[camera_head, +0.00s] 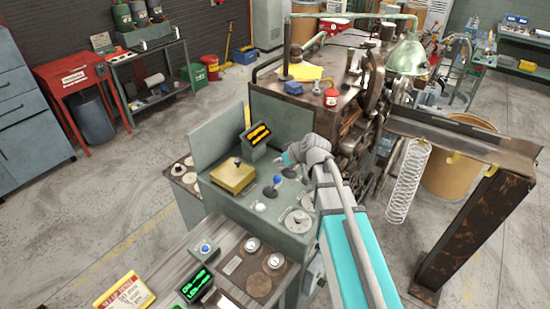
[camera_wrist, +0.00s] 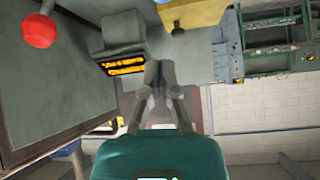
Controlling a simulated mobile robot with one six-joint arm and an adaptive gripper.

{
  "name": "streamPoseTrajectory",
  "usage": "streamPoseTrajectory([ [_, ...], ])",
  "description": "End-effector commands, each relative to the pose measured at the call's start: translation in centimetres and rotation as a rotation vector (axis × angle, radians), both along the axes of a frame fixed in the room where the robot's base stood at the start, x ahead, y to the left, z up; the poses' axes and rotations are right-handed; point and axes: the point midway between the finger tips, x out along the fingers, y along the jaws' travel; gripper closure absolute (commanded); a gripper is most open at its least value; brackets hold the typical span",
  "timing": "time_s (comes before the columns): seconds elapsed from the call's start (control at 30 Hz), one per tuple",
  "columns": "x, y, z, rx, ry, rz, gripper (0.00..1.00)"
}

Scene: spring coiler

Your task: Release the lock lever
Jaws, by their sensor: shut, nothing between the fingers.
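No lever is labelled as the lock lever, so I cannot tell which one it is. In the head view, a blue-knobbed lever (camera_head: 277,181) stands on the grey-green control cabinet (camera_head: 228,207). A red ball knob (camera_wrist: 40,30) shows at the upper left of the wrist view, clear of my fingers; I cannot make it out on the cabinet in the head view. My gripper (camera_head: 287,159) hangs over the back of the cabinet, above and beside the blue-knobbed lever. In the wrist view my gripper (camera_wrist: 159,68) has its fingers together and empty, near an orange-lit display (camera_wrist: 127,67).
A rusty coiling machine (camera_head: 280,100) stands close behind. A hanging spring (camera_head: 408,180) and a steel beam (camera_head: 480,148) are at the right. Floor is open at the left.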

Motion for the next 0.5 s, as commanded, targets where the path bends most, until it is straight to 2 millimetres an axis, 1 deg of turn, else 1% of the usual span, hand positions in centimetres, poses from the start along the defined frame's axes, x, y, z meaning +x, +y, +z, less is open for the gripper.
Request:
streamPoseTrajectory([
  [0.03,-0.5,-0.5,0.9,0.0,0.0,-0.001,1.0],
  [0.2,-1.5,-1.6,2.0,0.001,0.001,-0.001,1.0],
  [0.5,-2.3,-2.7,2.9,0.0,0.001,-0.001,1.0],
])
